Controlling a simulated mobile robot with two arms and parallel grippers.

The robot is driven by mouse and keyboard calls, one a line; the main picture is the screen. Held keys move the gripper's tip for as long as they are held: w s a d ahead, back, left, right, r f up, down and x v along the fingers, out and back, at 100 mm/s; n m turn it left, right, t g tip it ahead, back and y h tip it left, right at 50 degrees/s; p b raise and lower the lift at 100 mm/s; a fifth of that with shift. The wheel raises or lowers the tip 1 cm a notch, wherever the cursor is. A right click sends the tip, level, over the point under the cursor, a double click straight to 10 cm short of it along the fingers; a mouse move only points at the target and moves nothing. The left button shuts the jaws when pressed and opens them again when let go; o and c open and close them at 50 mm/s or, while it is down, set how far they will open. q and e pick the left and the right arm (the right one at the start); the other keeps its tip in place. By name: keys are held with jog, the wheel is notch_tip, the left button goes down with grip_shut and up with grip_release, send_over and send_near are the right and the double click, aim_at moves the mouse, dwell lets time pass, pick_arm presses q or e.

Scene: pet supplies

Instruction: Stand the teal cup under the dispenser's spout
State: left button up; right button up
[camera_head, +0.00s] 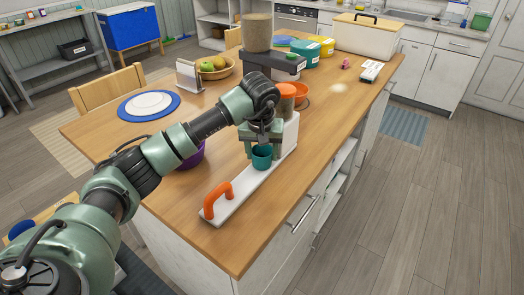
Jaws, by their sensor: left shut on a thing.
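The teal cup (262,158) is upright between the fingers of my left gripper (262,147), which is shut on it. The cup is over or on the white board (240,187) with an orange handle; I cannot tell whether it touches. A dark grey dispenser (273,66) with a clear, brown-filled hopper (257,32) stands farther back on the wooden table, beyond my gripper. Its spout cannot be made out. My wrist hides part of the table in front of it. My right gripper is not in view.
An orange-brown jar (287,98) and an orange bowl (302,91) are just beyond my gripper. A purple bowl (191,160) is partly behind my arm. A fruit basket (214,68), a plate on a blue mat (148,104) and a teal tub (306,52) stand farther back. The table's right front is clear.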

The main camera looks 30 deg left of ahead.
pick_arm(q)
jog(key=shift+f, duration=0.15)
jog(key=o, duration=1.3)
jog(key=shift+r, duration=0.35)
jog(key=b+v, duration=0.1)
jog(key=v, duration=1)
jog(key=shift+s+r, duration=0.15)
jog(key=shift+r, duration=0.2)
